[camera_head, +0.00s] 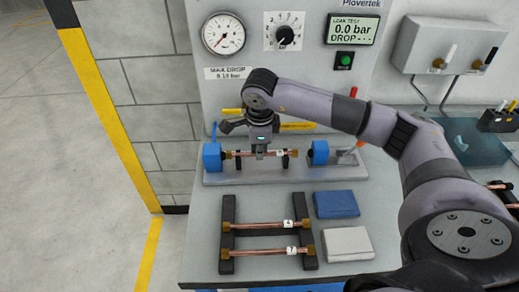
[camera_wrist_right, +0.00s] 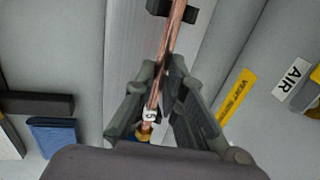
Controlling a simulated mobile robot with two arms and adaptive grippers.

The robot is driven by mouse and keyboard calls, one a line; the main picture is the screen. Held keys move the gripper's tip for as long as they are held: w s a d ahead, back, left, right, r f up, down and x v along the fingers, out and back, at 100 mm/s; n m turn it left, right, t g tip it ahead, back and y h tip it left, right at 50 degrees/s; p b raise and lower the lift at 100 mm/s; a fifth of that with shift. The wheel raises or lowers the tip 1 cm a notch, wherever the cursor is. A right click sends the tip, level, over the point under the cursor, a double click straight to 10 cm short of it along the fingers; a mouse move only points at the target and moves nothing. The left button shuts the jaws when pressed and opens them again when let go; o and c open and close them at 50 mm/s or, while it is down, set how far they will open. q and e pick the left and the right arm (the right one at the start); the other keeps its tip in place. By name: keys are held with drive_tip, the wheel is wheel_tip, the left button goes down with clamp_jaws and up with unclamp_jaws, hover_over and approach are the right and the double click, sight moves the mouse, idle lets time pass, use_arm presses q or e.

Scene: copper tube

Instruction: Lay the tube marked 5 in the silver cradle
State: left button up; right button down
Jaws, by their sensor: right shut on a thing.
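My right gripper (camera_head: 261,154) is above the silver cradle (camera_head: 215,178), the grey base with blue end blocks at the back of the bench. It is shut on a copper tube (camera_head: 240,154) with brass ends. The tube's white tag reads 5 in the right wrist view (camera_wrist_right: 150,116), where the fingers (camera_wrist_right: 165,100) stand either side of the tube. The tube lies along the cradle, between the blue blocks and level with its black supports. I cannot tell whether it touches them. My left gripper is not in view.
A black rack (camera_head: 227,210) in front holds two more tagged copper tubes (camera_head: 262,225). A blue pad (camera_head: 336,204) and a white pad (camera_head: 347,243) lie to its right. The gauge panel (camera_head: 255,75) rises behind the cradle. A red-tipped lever (camera_head: 358,146) stands at right.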

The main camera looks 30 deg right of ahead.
drive_tip(key=shift+f, duration=0.1)
drive_tip(key=c, duration=1.6)
unclamp_jaws()
drive_tip(key=v, duration=1.2)
